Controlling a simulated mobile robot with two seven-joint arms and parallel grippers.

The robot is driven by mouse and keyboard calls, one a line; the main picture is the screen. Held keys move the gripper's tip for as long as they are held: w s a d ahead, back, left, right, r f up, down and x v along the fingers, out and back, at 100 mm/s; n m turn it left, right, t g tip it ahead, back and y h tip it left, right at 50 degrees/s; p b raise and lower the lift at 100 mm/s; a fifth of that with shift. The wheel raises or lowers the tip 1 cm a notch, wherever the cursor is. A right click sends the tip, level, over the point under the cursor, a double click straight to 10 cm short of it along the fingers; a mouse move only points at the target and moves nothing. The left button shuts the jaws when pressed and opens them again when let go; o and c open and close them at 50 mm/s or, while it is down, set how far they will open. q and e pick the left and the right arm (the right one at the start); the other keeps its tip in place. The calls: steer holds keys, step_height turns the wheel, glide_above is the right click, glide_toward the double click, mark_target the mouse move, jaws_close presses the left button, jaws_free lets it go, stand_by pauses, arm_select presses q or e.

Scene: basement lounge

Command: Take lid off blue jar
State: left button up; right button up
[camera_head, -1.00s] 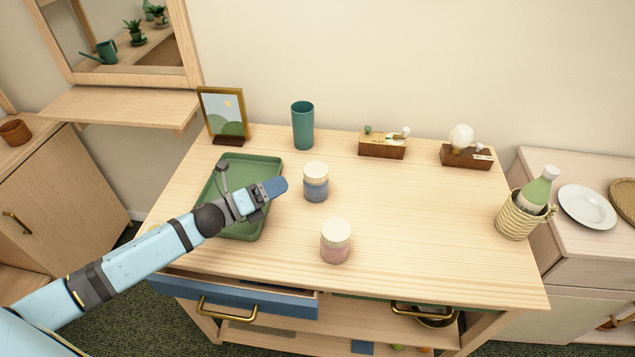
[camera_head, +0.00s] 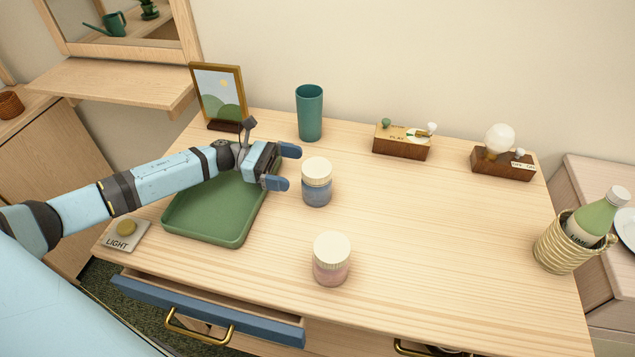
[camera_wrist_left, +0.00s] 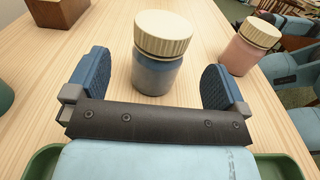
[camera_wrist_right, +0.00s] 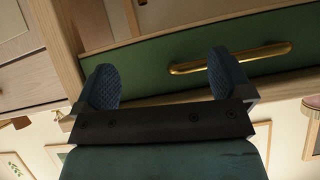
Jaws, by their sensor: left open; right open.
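The blue jar (camera_head: 317,190) stands upright on the wooden table with its cream ribbed lid (camera_head: 317,169) on. My left gripper (camera_head: 288,168) is open and level, just left of the jar, its blue fingertips pointing at it. In the left wrist view the blue jar (camera_wrist_left: 157,76) and its lid (camera_wrist_left: 163,33) stand ahead, between the lines of the two fingers, with nothing gripped. My right gripper (camera_wrist_right: 165,85) is open and empty in the right wrist view, facing a green drawer front; it does not show in the head view.
A pink jar (camera_head: 331,265) with a similar lid stands nearer the front edge. A green tray (camera_head: 214,222) lies under my left gripper. A teal cup (camera_head: 309,113), a picture frame (camera_head: 219,96) and wooden boxes stand behind.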

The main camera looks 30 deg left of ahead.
mark_target(316, 172)
arm_select(q)
steer(key=shift+x, duration=0.8)
steer(key=p+x, duration=0.1)
steer(key=x, duration=0.3)
steer(key=shift+d, duration=0.25)
steer(key=shift+w+d, duration=0.1)
steer(key=shift+d, duration=0.35)
steer(key=c, duration=1)
steer(key=shift+c, duration=0.2)
steer(key=shift+r, duration=0.1)
step_height(316, 172, up, 20)
